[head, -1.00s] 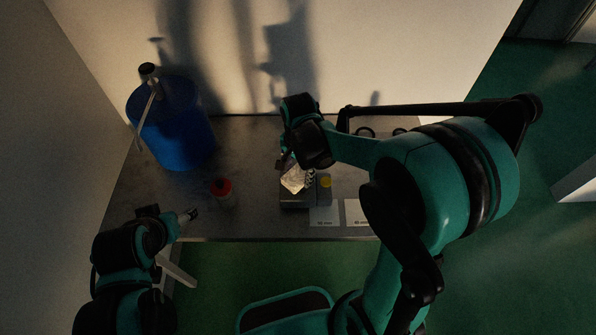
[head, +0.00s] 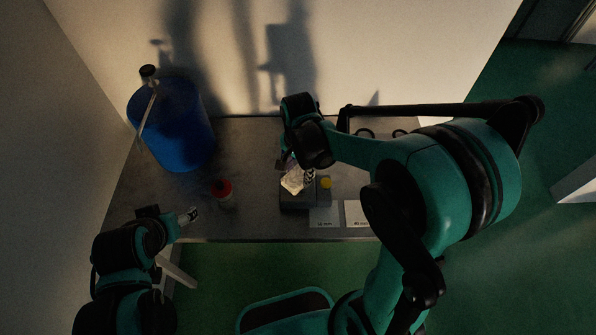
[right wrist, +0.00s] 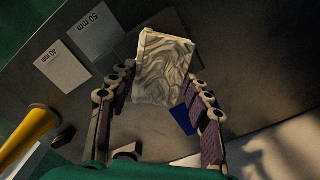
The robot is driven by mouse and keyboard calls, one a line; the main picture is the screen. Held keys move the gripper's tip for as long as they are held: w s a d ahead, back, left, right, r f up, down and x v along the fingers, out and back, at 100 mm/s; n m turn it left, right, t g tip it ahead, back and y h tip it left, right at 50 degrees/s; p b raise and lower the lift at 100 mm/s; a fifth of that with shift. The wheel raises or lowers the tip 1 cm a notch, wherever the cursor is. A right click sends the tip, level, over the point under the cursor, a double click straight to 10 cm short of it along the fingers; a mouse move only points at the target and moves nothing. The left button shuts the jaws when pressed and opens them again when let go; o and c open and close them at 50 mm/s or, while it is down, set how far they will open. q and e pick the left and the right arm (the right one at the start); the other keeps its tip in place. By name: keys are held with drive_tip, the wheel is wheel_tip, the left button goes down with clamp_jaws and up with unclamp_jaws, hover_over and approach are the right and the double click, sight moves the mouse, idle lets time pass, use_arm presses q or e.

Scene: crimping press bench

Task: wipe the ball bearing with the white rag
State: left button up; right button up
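The white rag (head: 292,181), a pale creased piece with grey marbling, hangs below my right gripper (head: 297,166), over a dark block on the bench. In the right wrist view the rag (right wrist: 165,68) lies between the two fingertips of my right gripper (right wrist: 160,78), which appear to press on its sides. I cannot make out the ball bearing in either view; the rag or my gripper may hide it. My left gripper (head: 190,215) is at the bench's front left, apart from everything; its fingers are too small to read.
Size cards (head: 323,217) lie in front. A red-topped bottle (head: 222,188) stands left, with a blue bin (head: 176,135) behind. Bench between bottle and block is clear.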

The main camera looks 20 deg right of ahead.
drive_tip(key=shift+r, duration=0.1)
wheel_tip(320, 180, up, 5)
drive_tip(key=p, duration=0.4)
drive_tip(key=shift+d, duration=0.1)
idle(0.7)
